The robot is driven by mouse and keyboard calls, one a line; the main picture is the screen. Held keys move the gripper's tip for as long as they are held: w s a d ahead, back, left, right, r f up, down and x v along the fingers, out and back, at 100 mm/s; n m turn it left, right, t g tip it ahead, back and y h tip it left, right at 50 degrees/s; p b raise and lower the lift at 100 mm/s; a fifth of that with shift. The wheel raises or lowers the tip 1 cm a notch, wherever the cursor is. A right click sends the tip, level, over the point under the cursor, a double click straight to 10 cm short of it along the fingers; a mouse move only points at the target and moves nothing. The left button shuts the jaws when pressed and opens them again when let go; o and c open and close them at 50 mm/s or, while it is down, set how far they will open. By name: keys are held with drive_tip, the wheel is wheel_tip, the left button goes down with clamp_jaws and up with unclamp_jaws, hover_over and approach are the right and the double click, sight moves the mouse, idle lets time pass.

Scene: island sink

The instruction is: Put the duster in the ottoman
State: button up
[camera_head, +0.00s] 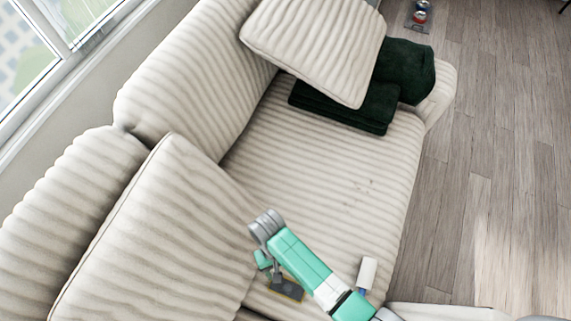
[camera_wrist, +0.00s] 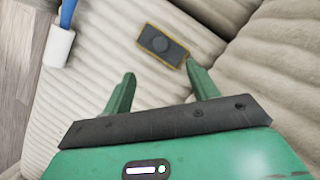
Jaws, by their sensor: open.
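A flat dark grey block with a yellow edge (camera_wrist: 162,45) lies on the sofa seat, and it also shows in the head view (camera_head: 288,291). A white roller with a blue handle (camera_head: 367,273) lies to its right on the seat; it shows at the upper left of the wrist view (camera_wrist: 58,45). I cannot tell for certain which is the duster; the block looks like a board duster. My gripper (camera_wrist: 160,72) is open and empty, its fingertips apart and just short of the block in the wrist view. In the head view my arm partly hides the gripper (camera_head: 268,266). No ottoman is clearly identifiable.
The striped cream sofa (camera_head: 330,180) fills the middle. One cushion (camera_head: 160,235) leans left of my gripper; another (camera_head: 315,45) lies at the far end over a dark green blanket (camera_head: 350,108). A cream padded edge (camera_head: 445,313) shows at bottom right. Wood floor (camera_head: 500,150) is open on the right.

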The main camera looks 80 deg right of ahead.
sight(288, 289)
drive_tip(key=s+a+f+t+h, duration=0.5)
drive_tip(key=a+f+h, duration=0.2)
drive_tip(key=h, duration=0.1)
drive_tip(key=b+x, duration=0.1)
drive_tip(key=x, duration=0.1)
drive_tip(key=b+x, duration=0.1)
drive_tip(key=x, duration=0.2)
drive_tip(key=b+x, duration=0.2)
drive_tip(key=x, duration=0.1)
drive_tip(key=shift+w, duration=0.25)
drive_tip(key=shift+a+r, duration=0.1)
drive_tip(key=shift+c, duration=0.5)
drive_tip(key=c, duration=1.1)
wheel_tip(288, 289, up, 10)
drive_tip(key=p, duration=0.4)
